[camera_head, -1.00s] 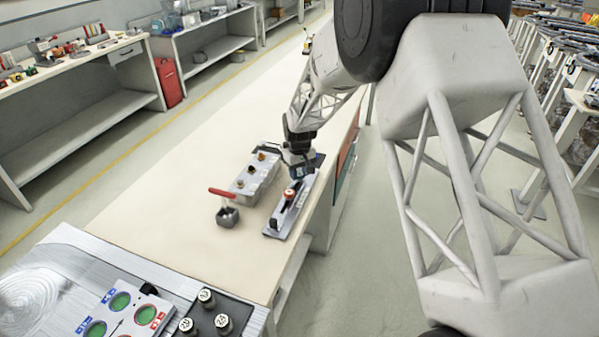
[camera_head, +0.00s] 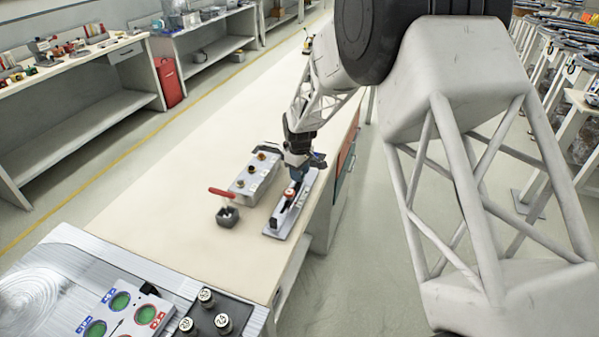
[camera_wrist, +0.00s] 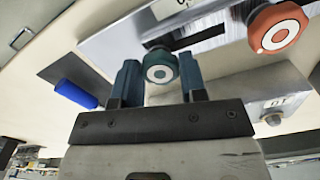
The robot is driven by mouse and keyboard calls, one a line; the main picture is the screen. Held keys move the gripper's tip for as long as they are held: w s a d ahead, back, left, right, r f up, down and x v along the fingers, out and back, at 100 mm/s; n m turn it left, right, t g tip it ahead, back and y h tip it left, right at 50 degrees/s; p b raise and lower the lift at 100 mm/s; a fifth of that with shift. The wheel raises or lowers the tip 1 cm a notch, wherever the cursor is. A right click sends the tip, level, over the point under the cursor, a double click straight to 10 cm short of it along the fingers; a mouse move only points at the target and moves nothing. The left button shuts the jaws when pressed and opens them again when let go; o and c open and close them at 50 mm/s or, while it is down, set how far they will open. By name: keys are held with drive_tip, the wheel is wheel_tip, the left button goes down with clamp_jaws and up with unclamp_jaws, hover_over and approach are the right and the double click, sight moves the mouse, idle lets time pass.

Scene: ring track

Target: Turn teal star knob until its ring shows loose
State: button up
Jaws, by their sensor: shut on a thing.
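The teal star knob (camera_wrist: 160,66) shows in the wrist view between the two teal fingers of my gripper (camera_wrist: 158,76); they are shut on its sides. Its face has a white ring with a dark centre. I cannot tell whether it reads loose. The knob sits by a grey metal plate (camera_wrist: 122,45) with a dark slot. In the head view my gripper (camera_head: 297,173) is over the far end of the plate (camera_head: 276,227) and hides the teal knob there. An orange-red knob (camera_wrist: 278,30) is on the plate to the right, apart from my fingers.
A grey box with several small knobs (camera_head: 247,187) stands left of the plate. The bench's right edge runs close to the plate. The bench top (camera_head: 165,210) is clear at left. A blue cylinder (camera_wrist: 76,94) shows in the wrist view.

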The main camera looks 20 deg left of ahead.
drive_tip(key=shift+s+f, duration=0.1)
drive_tip(key=shift+f, duration=0.15)
drive_tip(key=o, duration=0.9)
drive_tip(key=shift+r, duration=0.1)
drive_tip(key=shift+o, duration=0.2)
drive_tip(key=shift+r, duration=0.2)
drive_tip(key=shift+r, duration=3.75)
